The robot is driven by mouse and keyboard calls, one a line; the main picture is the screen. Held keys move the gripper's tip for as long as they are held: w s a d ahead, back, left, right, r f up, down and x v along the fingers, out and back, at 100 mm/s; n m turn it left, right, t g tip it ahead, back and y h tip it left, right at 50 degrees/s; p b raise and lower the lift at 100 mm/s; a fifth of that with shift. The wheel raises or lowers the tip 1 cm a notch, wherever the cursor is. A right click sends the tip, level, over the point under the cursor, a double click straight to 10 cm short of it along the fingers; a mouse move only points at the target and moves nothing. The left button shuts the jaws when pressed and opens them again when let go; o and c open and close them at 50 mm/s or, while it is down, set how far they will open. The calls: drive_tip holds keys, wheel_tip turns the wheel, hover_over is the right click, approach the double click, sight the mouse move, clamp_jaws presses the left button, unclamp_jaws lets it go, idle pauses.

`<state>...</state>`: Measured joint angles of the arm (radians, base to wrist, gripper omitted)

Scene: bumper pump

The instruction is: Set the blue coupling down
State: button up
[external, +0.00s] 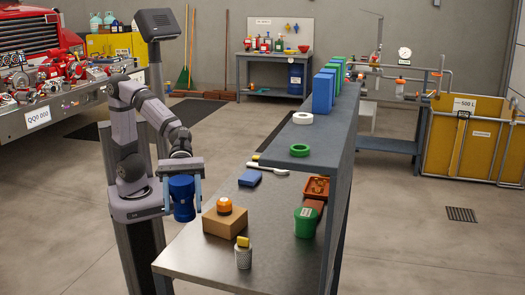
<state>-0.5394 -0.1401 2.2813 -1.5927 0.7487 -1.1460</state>
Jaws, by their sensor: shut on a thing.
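The blue coupling (184,199) is a dark blue cylinder with a wider rim, hanging upright below my arm. My gripper (183,189) is shut on it, with one finger at each side. In the picture the coupling is just left of the bench's lower steel top (230,262), near its left edge. I cannot tell from this one view whether it is over the bench or beside it, and no contact with the top shows.
On the lower top are a cardboard box (225,220) with an orange item (224,205), a grey cup (243,257), a green bucket (305,223), a blue block (250,178) and a brush (268,168). The raised shelf (321,160) holds green (299,150) and white (302,118) rings.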

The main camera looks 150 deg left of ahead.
drive_tip(key=s+a+r+n+y+p, duration=0.1)
drive_tip(key=s+a+y+p, duration=0.15)
drive_tip(key=a, duration=0.65)
drive_tip(key=s+a+r+n+y+p, duration=0.15)
drive_tip(key=s+a, duration=0.25)
drive_tip(key=a, duration=0.6)
drive_tip(key=s+a+f+n+y+p, duration=0.1)
drive_tip(key=s+a+n+y, duration=0.1)
drive_tip(key=s+a, duration=0.95)
drive_tip(key=shift+n, duration=0.25)
drive_tip(key=shift+s+a+f+p, duration=0.1)
drive_tip(key=shift+a+f+p, duration=0.1)
drive_tip(key=shift+f, duration=3.65)
drive_tip(key=shift+a+f+p, duration=0.1)
drive_tip(key=shift+a+f, duration=0.1)
drive_tip(key=shift+f, duration=3.6)
drive_tip(key=shift+f, duration=0.15)
drive_tip(key=o, duration=1.3)
